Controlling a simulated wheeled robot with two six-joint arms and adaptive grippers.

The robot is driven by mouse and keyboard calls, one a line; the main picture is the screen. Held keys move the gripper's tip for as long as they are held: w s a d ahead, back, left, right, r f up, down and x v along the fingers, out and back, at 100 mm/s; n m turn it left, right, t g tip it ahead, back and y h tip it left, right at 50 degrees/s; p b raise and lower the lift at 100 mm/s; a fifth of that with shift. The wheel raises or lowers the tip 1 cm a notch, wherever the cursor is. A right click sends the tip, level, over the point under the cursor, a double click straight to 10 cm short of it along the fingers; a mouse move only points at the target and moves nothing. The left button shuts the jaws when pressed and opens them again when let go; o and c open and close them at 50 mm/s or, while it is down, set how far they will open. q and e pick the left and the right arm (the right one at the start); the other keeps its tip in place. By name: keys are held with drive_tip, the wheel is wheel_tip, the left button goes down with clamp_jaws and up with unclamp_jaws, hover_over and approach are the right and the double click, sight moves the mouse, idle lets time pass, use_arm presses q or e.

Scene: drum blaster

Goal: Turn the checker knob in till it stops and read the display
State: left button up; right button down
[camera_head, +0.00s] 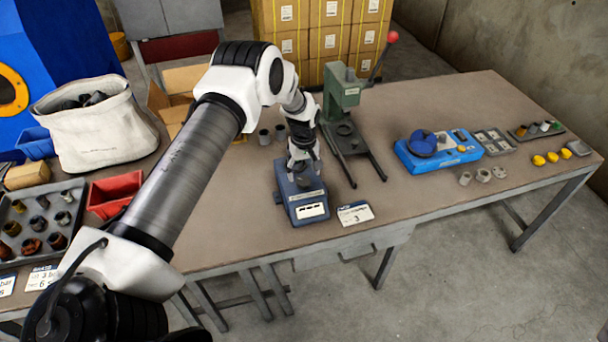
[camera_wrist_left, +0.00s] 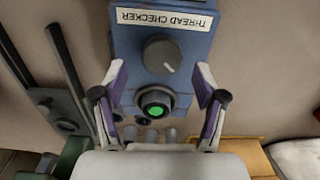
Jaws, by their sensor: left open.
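The blue thread checker (camera_head: 292,207) stands on the table below my left gripper. Its white display panel (camera_head: 312,211) faces front, with dark marks too small to read. In the left wrist view its label (camera_wrist_left: 164,20) reads THREAD CHECKER, upside down. A round grey knob (camera_wrist_left: 162,54) with a white pointer line sits on its top. Nearer the wrist camera is a dark round part with a bright green centre (camera_wrist_left: 155,110). My left gripper (camera_wrist_left: 161,68) is open, its fingers on either side of the knob and apart from it. In the head view, the left gripper (camera_head: 303,168) hides the knob.
A green press (camera_head: 342,92) with a red-tipped lever stands just behind and right of the checker. A card (camera_head: 355,214) lies to its right. A red bin (camera_head: 112,193) and a tray of parts (camera_head: 12,206) are at left. A blue device (camera_head: 436,153) is farther right.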

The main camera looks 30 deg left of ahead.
sight(303, 183)
use_arm(q)
drive_tip(key=shift+s+d+f, duration=0.1)
drive_tip(key=shift+s+f, duration=0.2)
drive_tip(key=shift+f, duration=0.85)
drive_tip(key=shift+w+f, duration=0.2)
drive_tip(key=shift+f, duration=0.05)
drive_tip(key=shift+r, duration=0.1)
drive_tip(key=c, duration=1.1)
drive_tip(key=shift+c, duration=0.2)
use_arm(e)
drive_tip(key=shift+s+r, duration=0.2)
drive_tip(key=shift+r, duration=0.2)
drive_tip(key=shift+f, duration=0.1)
